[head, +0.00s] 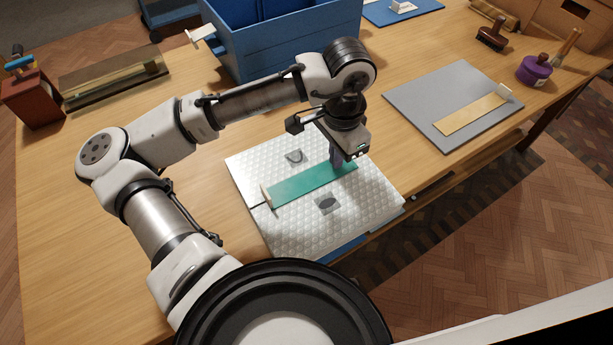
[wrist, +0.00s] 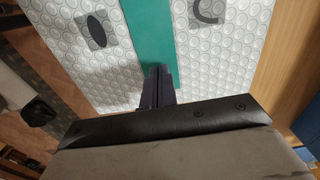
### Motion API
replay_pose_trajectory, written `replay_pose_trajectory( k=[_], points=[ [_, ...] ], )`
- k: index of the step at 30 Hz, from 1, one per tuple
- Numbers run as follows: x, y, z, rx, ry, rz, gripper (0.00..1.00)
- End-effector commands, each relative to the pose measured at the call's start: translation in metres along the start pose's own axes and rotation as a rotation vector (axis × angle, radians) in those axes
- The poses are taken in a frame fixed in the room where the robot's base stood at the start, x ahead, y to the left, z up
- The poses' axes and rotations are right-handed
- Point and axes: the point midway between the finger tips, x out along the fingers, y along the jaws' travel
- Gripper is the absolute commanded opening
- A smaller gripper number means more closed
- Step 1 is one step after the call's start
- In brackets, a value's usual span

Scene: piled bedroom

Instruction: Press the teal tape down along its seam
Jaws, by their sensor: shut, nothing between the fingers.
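The teal tape (head: 302,186) lies as a straight strip across a white bubble-textured sheet (head: 368,203) on the wooden table. The tape's left end meets a small pale tab (head: 266,196). My gripper (head: 339,160) is shut and empty, fingers pointing down at the right part of the strip. In the wrist view the tape (wrist: 149,30) runs up from my shut fingertips (wrist: 158,72). The fingertips look to be on or just above the tape; I cannot tell if they touch. They hide a little of the strip.
A blue crate (head: 285,45) stands behind the sheet. A grey board (head: 415,95) with a tan strip (head: 470,114) lies to the right. A purple pot (head: 534,70) and a stamp (head: 492,36) are at the back right. The table's front edge is close to the sheet.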

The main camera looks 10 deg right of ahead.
Motion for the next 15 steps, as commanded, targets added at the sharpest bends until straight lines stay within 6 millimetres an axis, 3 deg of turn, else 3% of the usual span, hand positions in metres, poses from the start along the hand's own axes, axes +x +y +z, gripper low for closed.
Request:
replay_pose_trajectory(
  k=[6, 15],
  points=[
    [0.0, -0.001, 0.022, 0.0, 0.002, 0.0, 0.0],
    [0.0, -0.001, 0.023, 0.002, 0.001, -0.001, 0.0]
  ],
)
